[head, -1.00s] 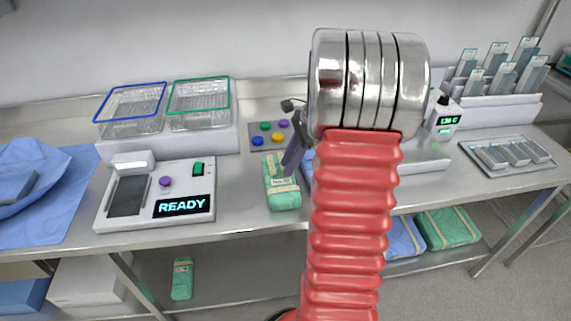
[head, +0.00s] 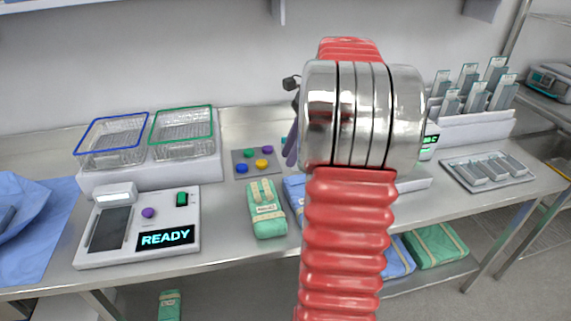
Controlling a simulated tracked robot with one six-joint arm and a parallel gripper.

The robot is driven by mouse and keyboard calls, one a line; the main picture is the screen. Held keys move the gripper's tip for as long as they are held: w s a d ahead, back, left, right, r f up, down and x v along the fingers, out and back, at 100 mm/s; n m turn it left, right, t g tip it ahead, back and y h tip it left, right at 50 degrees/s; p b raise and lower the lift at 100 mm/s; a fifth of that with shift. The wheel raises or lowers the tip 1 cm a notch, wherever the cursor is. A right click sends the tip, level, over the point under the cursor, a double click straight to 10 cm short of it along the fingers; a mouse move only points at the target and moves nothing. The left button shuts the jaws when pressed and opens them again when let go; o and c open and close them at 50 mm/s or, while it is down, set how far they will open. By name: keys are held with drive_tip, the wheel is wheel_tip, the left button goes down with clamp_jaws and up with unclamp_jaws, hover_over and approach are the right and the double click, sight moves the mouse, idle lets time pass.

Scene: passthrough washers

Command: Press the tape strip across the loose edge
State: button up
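A green wrapped pack (head: 267,222) with pale tape bands and a small label lies on the steel table, left of my arm. A blue wrapped pack (head: 294,187) beside it is mostly hidden behind my arm. I cannot make out which tape strip or edge is loose. My gripper (head: 290,148) is mostly hidden behind my own arm. Only a dark purplish finger shows, above the green pack in the picture and apart from it. Whether it is open or shut, or holds anything, is hidden.
A device reading READY (head: 140,228) and blue- and green-rimmed wire baskets (head: 185,126) stand at left. A mat with coloured buttons (head: 243,170) lies behind the green pack. A tray of grey packs (head: 487,170) is at right. Table around the green pack's left is clear.

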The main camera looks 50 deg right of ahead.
drive_tip(key=shift+s+d+r, duration=0.1)
drive_tip(key=shift+d+r, duration=0.05)
drive_tip(key=shift+r, duration=0.2)
drive_tip(key=shift+c, duration=0.4)
